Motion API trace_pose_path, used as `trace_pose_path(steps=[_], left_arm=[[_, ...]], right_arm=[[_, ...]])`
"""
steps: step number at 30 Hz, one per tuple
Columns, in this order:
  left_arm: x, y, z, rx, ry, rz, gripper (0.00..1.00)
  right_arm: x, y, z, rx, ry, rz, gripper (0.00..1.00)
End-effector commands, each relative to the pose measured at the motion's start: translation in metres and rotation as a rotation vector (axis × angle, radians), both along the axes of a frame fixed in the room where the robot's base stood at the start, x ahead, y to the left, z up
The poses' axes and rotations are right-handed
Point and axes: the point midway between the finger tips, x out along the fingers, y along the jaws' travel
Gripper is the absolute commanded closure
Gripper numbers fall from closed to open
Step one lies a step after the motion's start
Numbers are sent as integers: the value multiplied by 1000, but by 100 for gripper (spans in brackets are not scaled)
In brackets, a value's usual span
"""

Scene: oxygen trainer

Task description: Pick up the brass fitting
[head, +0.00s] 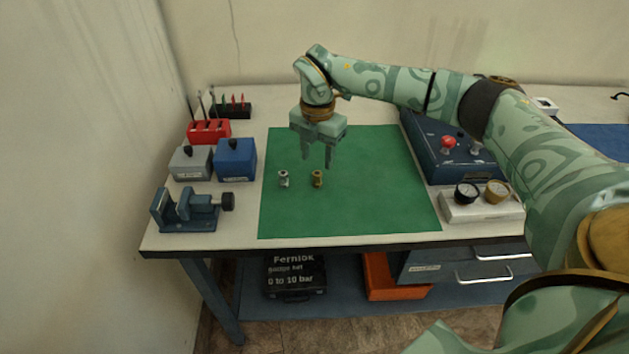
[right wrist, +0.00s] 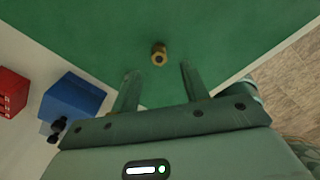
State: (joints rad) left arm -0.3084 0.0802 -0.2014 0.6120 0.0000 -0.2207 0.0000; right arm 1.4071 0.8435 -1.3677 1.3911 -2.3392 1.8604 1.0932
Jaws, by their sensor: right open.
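The brass fitting (head: 317,178) stands on the green mat (head: 370,205) in the head view, just right of a silver fitting (head: 284,179). My right gripper (head: 317,162) is open and empty, pointing down above the mat near the brass fitting. In the right wrist view the brass fitting (right wrist: 159,54) shows beyond the fingertips, roughly between the two fingers of my right gripper (right wrist: 157,72). The fingers do not appear to touch it. The silver fitting is not visible in the right wrist view. My left gripper is not in view.
A vise (head: 188,211), a grey box (head: 190,163), a blue box (head: 235,158) and a red rack (head: 209,131) stand left of the mat. A dark blue panel (head: 437,150) with a red knob and a two-gauge block (head: 481,206) stand right. The mat's front is clear.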

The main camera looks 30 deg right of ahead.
Motion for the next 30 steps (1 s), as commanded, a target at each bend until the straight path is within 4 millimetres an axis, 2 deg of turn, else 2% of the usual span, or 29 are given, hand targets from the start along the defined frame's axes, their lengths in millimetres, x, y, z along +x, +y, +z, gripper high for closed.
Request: trace_pose_path(steps=[1,8,16,19,24,29,30], left_arm=[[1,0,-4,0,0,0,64],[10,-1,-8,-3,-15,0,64],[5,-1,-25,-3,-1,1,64],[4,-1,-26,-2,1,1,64],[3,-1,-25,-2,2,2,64],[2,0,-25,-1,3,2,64],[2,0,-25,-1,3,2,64]], right_arm=[[0,0,-10,0,2,0,55],[0,1,-25,0,-1,0,55],[0,4,-68,-1,2,0,55],[0,4,-73,0,0,0,55],[0,4,-71,0,-2,0,55],[0,4,-71,0,-2,0,99],[0,4,-71,-1,-1,0,100]])
